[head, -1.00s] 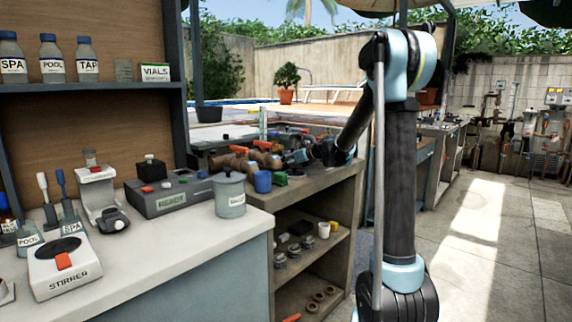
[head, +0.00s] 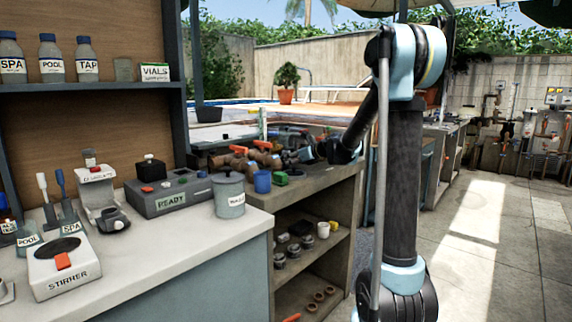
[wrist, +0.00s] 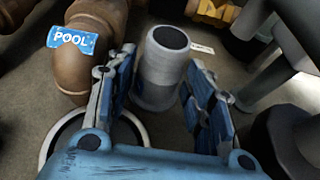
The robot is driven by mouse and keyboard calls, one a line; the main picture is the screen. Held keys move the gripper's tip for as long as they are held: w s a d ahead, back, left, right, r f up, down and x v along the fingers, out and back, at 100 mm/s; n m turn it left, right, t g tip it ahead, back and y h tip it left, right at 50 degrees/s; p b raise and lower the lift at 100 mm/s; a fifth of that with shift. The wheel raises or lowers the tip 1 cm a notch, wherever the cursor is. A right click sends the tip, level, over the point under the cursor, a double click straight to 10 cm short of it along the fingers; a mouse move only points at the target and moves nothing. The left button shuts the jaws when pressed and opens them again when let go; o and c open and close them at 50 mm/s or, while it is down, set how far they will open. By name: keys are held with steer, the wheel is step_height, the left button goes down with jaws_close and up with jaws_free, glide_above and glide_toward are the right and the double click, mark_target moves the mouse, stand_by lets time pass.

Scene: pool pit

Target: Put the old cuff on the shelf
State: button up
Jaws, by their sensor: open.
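In the wrist view a grey cylinder with a dark round top (wrist: 160,75), possibly the old cuff, stands between the fingers of my gripper (wrist: 162,62). The fingers are open on either side of it, and no firm grip shows. A small white tag (wrist: 201,47) lies beside its top. In the head view my gripper (head: 306,154) reaches left over the cluttered bench top, and the cylinder cannot be made out there. A shelf (head: 322,253) under that bench holds several small parts. Another shelf (head: 110,87) on the left carries bottles.
A brown pipe with a blue POOL label (wrist: 72,40) is close left of the fingers. Dark grey pipes (wrist: 275,75) crowd the right. A blue cup (head: 262,182) and a lidded grey pot (head: 229,195) stand near the bench's left end. Open paving (head: 490,250) lies right.

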steer(key=v, duration=0.9)
steer(key=shift+s+r, duration=0.1)
